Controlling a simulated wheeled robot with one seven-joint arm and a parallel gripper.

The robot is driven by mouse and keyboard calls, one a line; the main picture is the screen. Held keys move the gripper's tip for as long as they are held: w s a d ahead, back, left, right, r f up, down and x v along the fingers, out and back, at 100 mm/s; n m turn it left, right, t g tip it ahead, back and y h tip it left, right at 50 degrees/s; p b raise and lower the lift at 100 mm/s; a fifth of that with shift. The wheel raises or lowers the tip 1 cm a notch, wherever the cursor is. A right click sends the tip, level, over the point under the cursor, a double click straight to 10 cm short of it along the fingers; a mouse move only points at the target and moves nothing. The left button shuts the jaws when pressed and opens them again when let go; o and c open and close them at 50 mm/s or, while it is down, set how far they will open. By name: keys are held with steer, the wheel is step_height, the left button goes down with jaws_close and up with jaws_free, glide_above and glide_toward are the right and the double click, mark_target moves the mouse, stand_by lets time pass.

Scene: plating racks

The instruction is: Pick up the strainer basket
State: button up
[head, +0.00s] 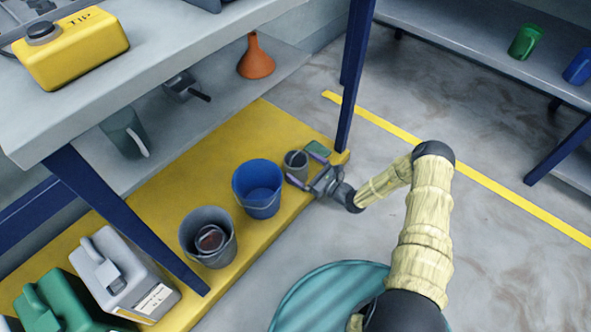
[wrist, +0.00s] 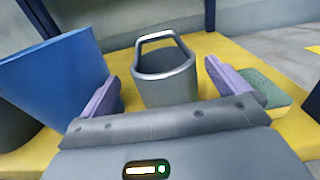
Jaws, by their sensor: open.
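The strainer basket looks like a small grey cup with a raised metal handle. It stands upright on the yellow platform, between the blue bucket and a green pad, in the head view (head: 294,160) and ahead in the wrist view (wrist: 165,88). My gripper (head: 306,167) is open at the basket's near side, low over the platform edge. In the wrist view its two purple fingers (wrist: 160,75) are spread to the left and right of the basket, with visible gaps. The basket's inside and its lower near side are partly hidden.
The blue bucket (head: 257,187) is close to the left finger. The green pad (head: 318,148) lies by the right finger, near a blue rack leg (head: 355,75). A grey bucket (head: 208,238) stands further left. A shelf with an orange funnel (head: 256,58) is above.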

mark_target(287, 155)
steer(key=b+x, duration=0.3)
steer(key=shift+w+f, duration=0.35)
steer(key=shift+w+a+r+b, duration=0.25)
steer(key=shift+w+a+b, duration=0.1)
steer(key=shift+a, duration=0.1)
steer(key=c, duration=1.1)
steer(key=shift+r, duration=0.15)
step_height(287, 155, up, 10)
steer(key=p, duration=0.7)
steer(key=shift+p, duration=0.3)
